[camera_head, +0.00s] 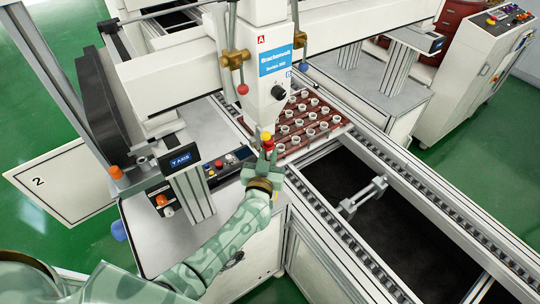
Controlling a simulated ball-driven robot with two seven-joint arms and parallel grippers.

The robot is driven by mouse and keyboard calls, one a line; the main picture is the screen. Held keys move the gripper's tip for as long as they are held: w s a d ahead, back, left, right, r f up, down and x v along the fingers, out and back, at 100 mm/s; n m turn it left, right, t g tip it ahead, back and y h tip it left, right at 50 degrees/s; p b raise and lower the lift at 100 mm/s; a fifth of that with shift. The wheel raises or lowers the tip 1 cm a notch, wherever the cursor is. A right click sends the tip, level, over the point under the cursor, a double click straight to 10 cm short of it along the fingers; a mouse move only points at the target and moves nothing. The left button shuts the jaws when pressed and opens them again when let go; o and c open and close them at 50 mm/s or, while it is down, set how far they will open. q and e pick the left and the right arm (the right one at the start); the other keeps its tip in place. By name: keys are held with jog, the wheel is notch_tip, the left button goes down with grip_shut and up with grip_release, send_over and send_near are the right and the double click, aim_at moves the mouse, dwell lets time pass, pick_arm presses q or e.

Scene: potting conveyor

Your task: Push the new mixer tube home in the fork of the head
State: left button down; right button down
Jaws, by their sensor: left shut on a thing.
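The white dispensing head (265,70), with a blue label and a black knob, hangs above the front end of the conveyor. My left gripper (267,158) reaches up from below, just under the head's lower tip. It is shut on a small piece with a red and yellow top (267,139), which I take to be the mixer tube. The piece stands roughly upright, close below the head. The fingers hide its lower part. The fork is too small to make out, so I cannot tell whether the tube is seated in it. My right gripper is not in view.
A brown tray (335,131) of several white round parts sits right behind the gripper on the conveyor (420,190). A control panel (222,165) with buttons and a "Y AXIS" box (181,159) stand to the left. Brass fittings (234,59) hang beside the head.

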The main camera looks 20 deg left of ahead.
pick_arm(q)
jog(key=shift+w+a, duration=0.45)
jog(key=shift+a, duration=0.15)
jog(key=c, duration=1.3)
grip_release()
jog(key=shift+o, duration=0.2)
jog(key=s+d+p, duration=0.1)
jog(key=s+d, duration=0.1)
jog(key=s, duration=1.4)
jog(key=shift+s, duration=0.1)
